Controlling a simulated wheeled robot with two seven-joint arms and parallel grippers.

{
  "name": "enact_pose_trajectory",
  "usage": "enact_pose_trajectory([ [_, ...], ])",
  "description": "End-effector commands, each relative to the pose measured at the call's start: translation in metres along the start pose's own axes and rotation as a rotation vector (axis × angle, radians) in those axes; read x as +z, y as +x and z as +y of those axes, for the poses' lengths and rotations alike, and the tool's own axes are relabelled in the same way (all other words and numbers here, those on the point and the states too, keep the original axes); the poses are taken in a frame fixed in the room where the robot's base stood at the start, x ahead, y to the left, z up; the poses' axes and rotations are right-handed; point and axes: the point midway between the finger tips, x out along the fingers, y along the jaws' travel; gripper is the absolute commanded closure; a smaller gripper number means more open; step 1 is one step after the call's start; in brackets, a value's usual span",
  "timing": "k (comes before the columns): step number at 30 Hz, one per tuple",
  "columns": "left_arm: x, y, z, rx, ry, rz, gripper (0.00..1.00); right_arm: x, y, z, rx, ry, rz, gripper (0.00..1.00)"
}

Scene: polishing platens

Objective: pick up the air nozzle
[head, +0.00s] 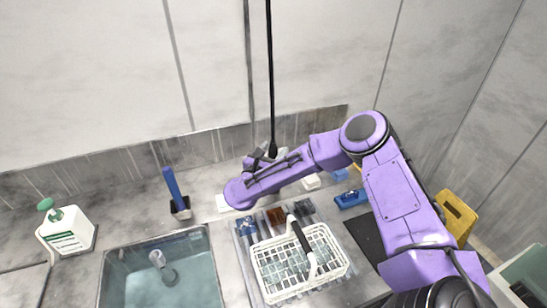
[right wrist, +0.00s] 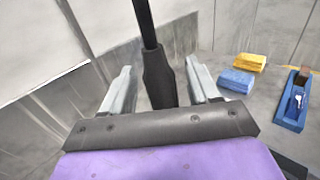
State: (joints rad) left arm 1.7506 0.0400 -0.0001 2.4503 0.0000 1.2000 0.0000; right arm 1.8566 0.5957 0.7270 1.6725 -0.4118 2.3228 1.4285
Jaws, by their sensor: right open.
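The air nozzle is a thick black piece (right wrist: 157,78) at the end of a thin black hose, and its lower end is hidden behind the gripper body in the right wrist view. In the head view the hose (head: 270,75) hangs straight down from above, and the nozzle (head: 272,149) is small at its end beside the right gripper (head: 267,156). In the right wrist view my right gripper (right wrist: 161,86) is open, with one grey finger on each side of the nozzle and gaps between. My left gripper is not in view.
A white wire basket (head: 335,262) stands below the right arm. A sink (head: 118,270), a white bottle (head: 68,232) and a blue-handled tool (head: 173,183) are to the left. In the right wrist view a blue block (right wrist: 237,79), a yellow block (right wrist: 250,61) and a blue tray (right wrist: 291,117) lie right.

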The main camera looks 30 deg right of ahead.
Motion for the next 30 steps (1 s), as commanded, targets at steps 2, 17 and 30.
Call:
enact_pose_trajectory([
  [2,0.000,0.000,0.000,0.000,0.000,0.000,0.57,-0.001,0.002,0.000,0.000,0.000,0.000,0.40],
  [17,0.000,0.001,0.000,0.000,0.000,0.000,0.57,-0.001,0.002,0.000,0.000,0.001,-0.001,0.94],
  [30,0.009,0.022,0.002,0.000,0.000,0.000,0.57,0.048,0.002,0.000,0.000,0.007,-0.002,0.94],
])
